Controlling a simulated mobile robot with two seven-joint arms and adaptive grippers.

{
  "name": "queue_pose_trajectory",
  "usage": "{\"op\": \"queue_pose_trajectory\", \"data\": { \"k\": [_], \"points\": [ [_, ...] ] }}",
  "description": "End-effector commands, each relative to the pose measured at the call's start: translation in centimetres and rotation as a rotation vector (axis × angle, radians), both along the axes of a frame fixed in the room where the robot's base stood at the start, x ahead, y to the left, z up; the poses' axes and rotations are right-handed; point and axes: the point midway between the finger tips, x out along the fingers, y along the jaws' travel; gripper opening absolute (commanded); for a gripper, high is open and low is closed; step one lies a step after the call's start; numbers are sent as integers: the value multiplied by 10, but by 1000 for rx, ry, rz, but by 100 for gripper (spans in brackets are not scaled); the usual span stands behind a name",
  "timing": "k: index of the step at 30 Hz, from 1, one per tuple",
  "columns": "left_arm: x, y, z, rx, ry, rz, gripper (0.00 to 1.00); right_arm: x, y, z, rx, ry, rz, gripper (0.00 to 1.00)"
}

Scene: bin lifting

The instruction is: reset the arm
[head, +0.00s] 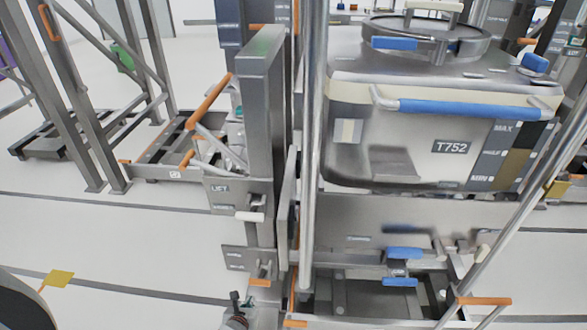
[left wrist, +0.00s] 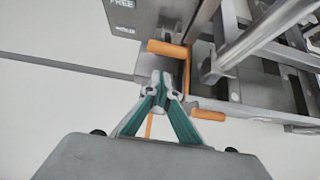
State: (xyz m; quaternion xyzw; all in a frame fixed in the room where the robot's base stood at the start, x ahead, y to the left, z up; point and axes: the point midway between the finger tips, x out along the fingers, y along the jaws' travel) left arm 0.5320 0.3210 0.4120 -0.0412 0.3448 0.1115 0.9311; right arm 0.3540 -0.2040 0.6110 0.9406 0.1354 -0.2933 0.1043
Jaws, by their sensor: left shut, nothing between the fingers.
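My left gripper (head: 237,306) is low in the head view, at the bottom edge beside the foot of the grey lift column (head: 263,110). In the left wrist view its green fingers (left wrist: 160,84) are shut with nothing between them. Their tips are close to an orange handle (left wrist: 168,48), which lies just beyond them; I cannot tell whether they touch it. My right gripper is in neither view.
A steel bin marked T752 (head: 400,158) with a blue bar handle (head: 470,108) stands right of the column. A lever with a white grip (head: 250,216) sticks out from the column. An orange-handled cart (head: 150,170) stands behind left.

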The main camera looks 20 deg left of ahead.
Motion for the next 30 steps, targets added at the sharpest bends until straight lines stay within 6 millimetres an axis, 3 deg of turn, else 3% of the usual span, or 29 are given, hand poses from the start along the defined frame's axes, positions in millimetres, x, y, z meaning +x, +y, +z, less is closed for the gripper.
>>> {"op": "queue_pose_trajectory", "data": {
  "k": [4,8,16,30],
  "points": [
    [-1,-3,3,-20,-9,20,0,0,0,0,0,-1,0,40],
    [-4,-14,19,-114,-57,127,0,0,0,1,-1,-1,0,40],
    [-31,-22,89,-481,-207,573,0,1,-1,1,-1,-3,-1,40],
    [-125,19,229,-1047,-394,1306,0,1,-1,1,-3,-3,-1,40]
  ]
}}
